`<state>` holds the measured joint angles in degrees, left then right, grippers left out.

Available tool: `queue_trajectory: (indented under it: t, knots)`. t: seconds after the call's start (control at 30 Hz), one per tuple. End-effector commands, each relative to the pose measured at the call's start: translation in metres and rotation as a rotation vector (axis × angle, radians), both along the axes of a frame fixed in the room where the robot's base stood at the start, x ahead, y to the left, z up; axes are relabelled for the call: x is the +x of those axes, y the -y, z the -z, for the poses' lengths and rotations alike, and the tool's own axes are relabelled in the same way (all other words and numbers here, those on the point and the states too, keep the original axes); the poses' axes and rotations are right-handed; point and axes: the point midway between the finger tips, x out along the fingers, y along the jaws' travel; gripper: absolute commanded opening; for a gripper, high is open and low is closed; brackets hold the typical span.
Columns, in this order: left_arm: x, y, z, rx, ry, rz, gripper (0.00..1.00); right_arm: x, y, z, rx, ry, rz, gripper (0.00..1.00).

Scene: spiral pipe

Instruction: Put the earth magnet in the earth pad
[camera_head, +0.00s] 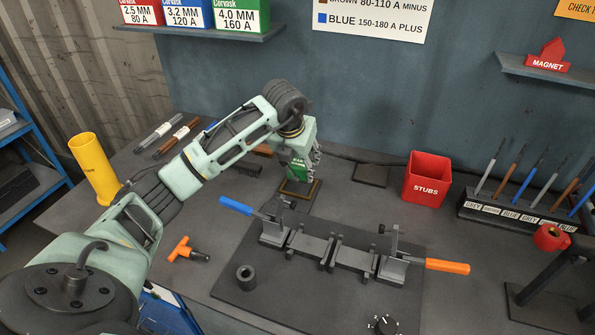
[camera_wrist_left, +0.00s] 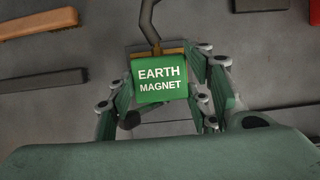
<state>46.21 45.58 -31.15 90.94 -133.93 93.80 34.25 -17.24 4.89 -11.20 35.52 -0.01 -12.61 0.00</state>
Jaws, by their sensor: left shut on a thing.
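The earth magnet is a green block with white lettering (camera_wrist_left: 162,80), and its label faces the left wrist camera. My left gripper (camera_head: 298,168) is shut on it, with a finger on each side (camera_wrist_left: 163,90). In the head view the magnet (camera_head: 297,171) is partly hidden by the fingers. The earth pad, a dark square with a brass-coloured border (camera_head: 309,198), lies right below and around the magnet's lower end. A strip of that border (camera_wrist_left: 143,48) shows behind the magnet in the wrist view. I cannot tell whether the magnet touches the pad. My right gripper is not in view.
A fixture with blue (camera_head: 235,205) and orange (camera_head: 447,266) handles stands just in front of the pad. A dark ring (camera_head: 246,277) and an orange-handled tool (camera_head: 181,248) lie left of it. A red STUBS bin (camera_head: 427,178) and a rod rack (camera_head: 520,215) stand to the right.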

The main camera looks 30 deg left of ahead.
Motion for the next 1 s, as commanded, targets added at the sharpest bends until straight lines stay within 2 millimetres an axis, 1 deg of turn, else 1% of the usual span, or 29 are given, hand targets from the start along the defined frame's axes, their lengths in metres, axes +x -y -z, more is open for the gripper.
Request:
queue_trajectory:
  t: [0.07,0.17,0.3,0.4,0.5,0.7,0.83,0.87,1.0]
  knots:
    - [0.001,-0.004,0.0,-0.001,0.006,0.001,0.0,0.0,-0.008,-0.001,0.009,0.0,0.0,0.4]
    - [0.0,-0.005,0.007,-0.001,0.003,0.001,0.0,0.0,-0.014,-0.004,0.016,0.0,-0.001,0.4]
    - [-0.001,-0.004,0.026,-0.002,0.003,0.001,0.0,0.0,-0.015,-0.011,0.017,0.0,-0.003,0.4]
    - [0.0,-0.004,0.036,-0.002,0.005,0.0,0.0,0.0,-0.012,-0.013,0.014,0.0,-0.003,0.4]
    - [0.0,-0.004,0.04,-0.001,0.006,0.001,0.0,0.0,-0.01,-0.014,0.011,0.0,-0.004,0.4]
    - [0.0,-0.005,0.041,0.0,0.006,0.001,0.0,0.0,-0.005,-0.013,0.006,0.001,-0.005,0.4]
    - [0.0,-0.005,0.044,0.0,0.006,0.001,0.0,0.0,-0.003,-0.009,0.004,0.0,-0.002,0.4]
    - [-0.001,-0.004,0.045,-0.001,0.001,0.0,0.49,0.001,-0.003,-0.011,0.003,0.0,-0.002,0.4]
    - [-0.001,-0.004,0.045,-0.001,0.001,0.0,0.61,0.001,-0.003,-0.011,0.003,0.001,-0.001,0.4]
